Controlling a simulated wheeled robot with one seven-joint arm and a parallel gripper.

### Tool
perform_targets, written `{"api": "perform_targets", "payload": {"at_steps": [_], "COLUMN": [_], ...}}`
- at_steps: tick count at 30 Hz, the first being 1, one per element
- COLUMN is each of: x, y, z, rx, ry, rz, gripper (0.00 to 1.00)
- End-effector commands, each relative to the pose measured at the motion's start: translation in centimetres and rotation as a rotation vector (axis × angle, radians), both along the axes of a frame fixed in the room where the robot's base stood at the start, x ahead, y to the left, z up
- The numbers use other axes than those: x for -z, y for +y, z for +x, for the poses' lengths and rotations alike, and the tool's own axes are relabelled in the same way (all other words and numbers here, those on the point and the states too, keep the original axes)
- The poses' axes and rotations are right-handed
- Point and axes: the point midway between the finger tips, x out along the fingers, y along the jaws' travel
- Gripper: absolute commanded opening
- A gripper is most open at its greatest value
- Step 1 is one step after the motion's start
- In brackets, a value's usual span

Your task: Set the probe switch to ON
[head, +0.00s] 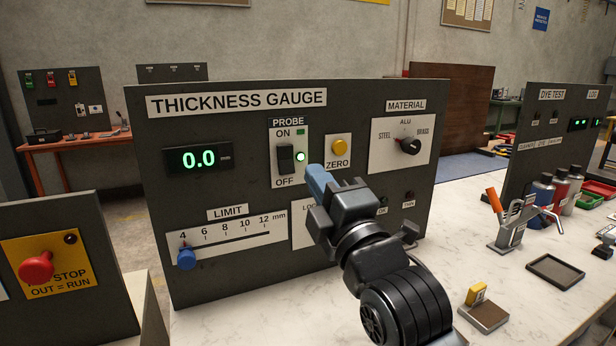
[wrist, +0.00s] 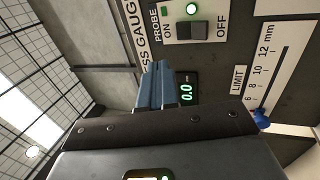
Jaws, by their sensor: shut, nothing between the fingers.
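The probe switch (head: 286,159) is a black rocker on a white plate, with ON above it and OFF below. It also shows in the wrist view (wrist: 193,31). I cannot tell for certain which end is pressed in. The round lamp (head: 300,156) beside it glows green. The gauge display (head: 199,159) is lit and reads 0.0. My gripper (head: 314,172) has its blue fingers shut and empty, in front of the panel, just right of and below the switch in the head view. In the wrist view the fingertips (wrist: 158,66) appear apart from the switch.
The yellow ZERO button (head: 339,147) and the MATERIAL knob (head: 410,146) lie right of the switch. The LIMIT slider (head: 187,257) is at lower left. A red stop button (head: 36,267) stands on another panel. A clamp (head: 515,222) and a tray (head: 555,271) are on the bench at right.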

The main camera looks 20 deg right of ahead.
Motion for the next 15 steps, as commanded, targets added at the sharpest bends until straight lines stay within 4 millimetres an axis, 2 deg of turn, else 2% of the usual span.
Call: {"api": "perform_targets", "payload": {"at_steps": [3,6,15], "x": [0.1,0.0,-0.1], "y": [0.0,0.0,0.0], "z": [-1.4,-2.0,-2.3], "rx": [0.001,0.001,0.001], "ry": [0.001,0.001,0.000], "rz": [-0.001,-0.001,-0.001], "gripper": [0.00,0.00,0.00]}}
